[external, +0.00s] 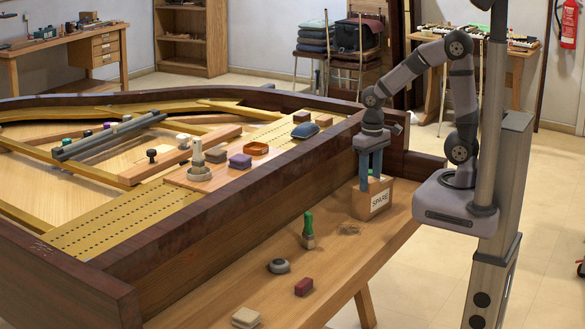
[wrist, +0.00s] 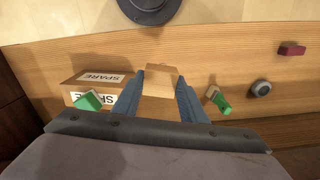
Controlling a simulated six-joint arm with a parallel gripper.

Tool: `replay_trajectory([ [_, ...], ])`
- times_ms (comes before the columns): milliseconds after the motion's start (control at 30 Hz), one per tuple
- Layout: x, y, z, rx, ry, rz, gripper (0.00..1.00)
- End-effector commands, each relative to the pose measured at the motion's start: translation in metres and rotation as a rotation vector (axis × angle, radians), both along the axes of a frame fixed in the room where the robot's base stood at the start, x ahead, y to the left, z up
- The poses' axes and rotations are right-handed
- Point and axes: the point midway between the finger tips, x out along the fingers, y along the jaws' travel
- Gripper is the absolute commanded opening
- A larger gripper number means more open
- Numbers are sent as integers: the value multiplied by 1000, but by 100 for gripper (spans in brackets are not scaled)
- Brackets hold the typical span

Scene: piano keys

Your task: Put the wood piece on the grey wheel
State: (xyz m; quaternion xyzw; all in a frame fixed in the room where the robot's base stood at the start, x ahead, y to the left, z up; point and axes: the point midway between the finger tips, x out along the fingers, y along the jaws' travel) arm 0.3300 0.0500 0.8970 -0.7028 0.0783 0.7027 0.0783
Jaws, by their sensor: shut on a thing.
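My gripper (wrist: 160,88) is shut on a light wood piece (wrist: 161,80), which sits between its two blue fingers in the wrist view. In the external view my gripper (external: 370,180) points down at the SPARE box (external: 381,204), and the held piece is hard to make out there. A round grey thing with a paler centre, which looks like the grey wheel (external: 278,266), lies on the wooden bench, left of and nearer than the gripper. It also shows at the right of the wrist view (wrist: 260,88), apart from the gripper, with nothing seen on top.
A green-handled brush (external: 308,228) stands on the bench between box and wheel. A dark red block (external: 304,286) lies beside the wheel, and a pale block (external: 246,317) lies nearer the camera. The piano's dark side wall (external: 250,205) rises along the bench.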

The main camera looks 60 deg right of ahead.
Motion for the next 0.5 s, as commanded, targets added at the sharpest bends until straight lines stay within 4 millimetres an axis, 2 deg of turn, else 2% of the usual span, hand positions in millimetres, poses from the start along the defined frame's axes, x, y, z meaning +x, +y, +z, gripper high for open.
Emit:
replay_trajectory([
  [167,2,1,28,1,-4,2,17],
  [500,43,38,35,0,0,38,17],
])
